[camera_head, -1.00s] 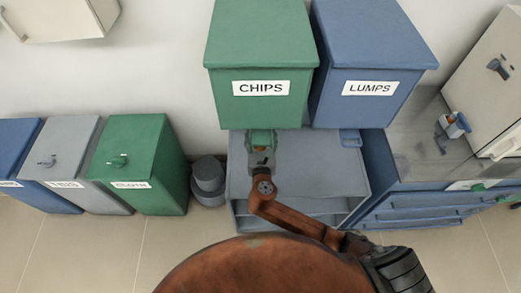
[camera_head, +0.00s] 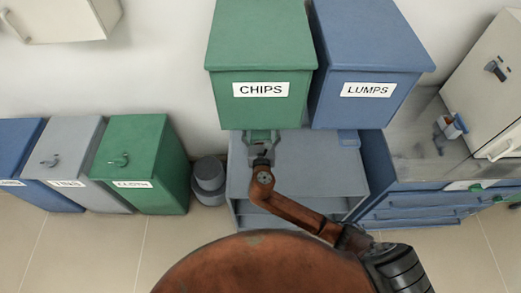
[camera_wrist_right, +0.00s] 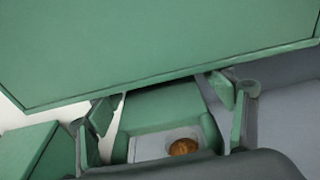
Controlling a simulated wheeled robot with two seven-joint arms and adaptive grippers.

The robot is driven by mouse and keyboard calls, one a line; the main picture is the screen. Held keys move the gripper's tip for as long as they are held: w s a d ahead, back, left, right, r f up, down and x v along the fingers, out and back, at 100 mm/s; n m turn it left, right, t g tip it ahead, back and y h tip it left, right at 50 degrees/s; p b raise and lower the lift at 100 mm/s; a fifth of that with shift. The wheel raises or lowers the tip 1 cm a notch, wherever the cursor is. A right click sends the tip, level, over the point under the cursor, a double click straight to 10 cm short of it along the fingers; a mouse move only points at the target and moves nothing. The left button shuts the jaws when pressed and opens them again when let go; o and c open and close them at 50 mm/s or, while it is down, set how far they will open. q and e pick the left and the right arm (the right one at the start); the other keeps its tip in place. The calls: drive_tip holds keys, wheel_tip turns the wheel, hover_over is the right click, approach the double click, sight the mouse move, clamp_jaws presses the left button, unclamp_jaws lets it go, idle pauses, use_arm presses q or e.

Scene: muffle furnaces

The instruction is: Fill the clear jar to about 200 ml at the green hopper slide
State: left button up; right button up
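The green hopper (camera_head: 262,60), labelled CHIPS, stands at the back centre, and its front fills the top of the right wrist view (camera_wrist_right: 150,50). Its green slide (camera_head: 257,134) sticks out a little below the front; it also shows in the right wrist view (camera_wrist_right: 165,108). A small brown round thing (camera_wrist_right: 183,146) shows in a pale recess at the slide's near end. My right gripper (camera_head: 261,148) is at the slide. In the wrist view its fingers (camera_wrist_right: 165,105) stand wide apart, one on each side of the slide. I see no clear jar and no left gripper.
A blue LUMPS hopper (camera_head: 367,60) stands right of the green one. Both are above a grey bench (camera_head: 310,165). Green, grey and blue bins and a grey round container (camera_head: 208,180) stand left. A blue drawer cabinet (camera_head: 415,205) is right.

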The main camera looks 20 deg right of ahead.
drive_tip(key=shift+s+a, duration=0.1)
drive_tip(key=shift+s, duration=0.05)
drive_tip(key=v, duration=1.1)
drive_tip(key=shift+s, duration=0.35)
drive_tip(key=shift+a, duration=0.15)
